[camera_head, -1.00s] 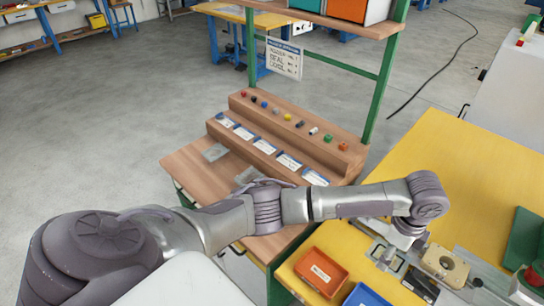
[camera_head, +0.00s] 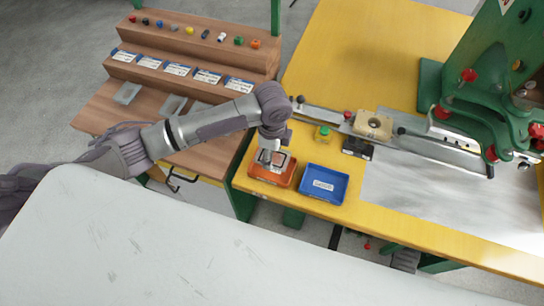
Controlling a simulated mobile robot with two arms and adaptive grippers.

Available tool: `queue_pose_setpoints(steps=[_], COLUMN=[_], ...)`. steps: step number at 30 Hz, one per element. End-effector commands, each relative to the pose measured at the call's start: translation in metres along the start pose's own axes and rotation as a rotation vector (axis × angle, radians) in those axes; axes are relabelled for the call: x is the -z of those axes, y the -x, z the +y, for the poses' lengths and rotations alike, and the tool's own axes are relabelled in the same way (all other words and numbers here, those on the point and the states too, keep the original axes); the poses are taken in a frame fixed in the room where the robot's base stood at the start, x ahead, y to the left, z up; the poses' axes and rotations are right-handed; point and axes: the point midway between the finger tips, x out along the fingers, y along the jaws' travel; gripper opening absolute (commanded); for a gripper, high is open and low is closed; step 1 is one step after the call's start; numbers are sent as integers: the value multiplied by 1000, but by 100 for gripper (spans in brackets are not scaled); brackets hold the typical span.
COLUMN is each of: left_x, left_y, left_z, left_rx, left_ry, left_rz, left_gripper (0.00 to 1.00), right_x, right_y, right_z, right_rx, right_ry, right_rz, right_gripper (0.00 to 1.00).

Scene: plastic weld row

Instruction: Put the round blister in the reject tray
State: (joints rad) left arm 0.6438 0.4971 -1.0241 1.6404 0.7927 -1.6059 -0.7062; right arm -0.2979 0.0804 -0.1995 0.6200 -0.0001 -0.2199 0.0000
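My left gripper (camera_head: 272,163) points down over the orange-red tray (camera_head: 288,183) at the front left of the yellow table. Its dark fingers hide part of the tray's inside. It is too small to tell whether they are apart or hold something. A blue tray (camera_head: 324,184) with a white label stands just right of the orange one; the label cannot be read. I cannot make out a round blister. Two clear, flat pieces, one at the left (camera_head: 128,93) and one further right (camera_head: 172,104), lie on the wooden bench.
A green press (camera_head: 492,80) stands at the right of the yellow table (camera_head: 350,50). A metal rail with a beige block (camera_head: 373,125) runs behind the trays. A small green and yellow part (camera_head: 323,134) lies near it. The table's back area is clear.

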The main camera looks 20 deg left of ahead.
Motion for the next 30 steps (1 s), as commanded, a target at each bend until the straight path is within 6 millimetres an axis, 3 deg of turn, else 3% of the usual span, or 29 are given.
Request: queue_pose_setpoints(steps=[7,19,20,24,30], left_x=[0,0,0,0,0], left_y=[-34,-40,-40,-40,-39], left_z=[1,0,0,0,0], left_rx=[-3,-1,-1,-1,-1], left_ry=[1,0,0,0,0], left_rz=[-2,-1,-1,-1,-1], left_gripper=[41,41,65,88,88], right_x=[1,-1,-2,-2,-2], right_y=[5,4,4,5,5], right_z=[-8,-2,-1,1,2], right_rx=[10,2,1,-2,-2], right_ry=[0,1,1,0,0], right_rz=[0,-2,-2,-3,-3], right_gripper=[40,40,40,40,40])
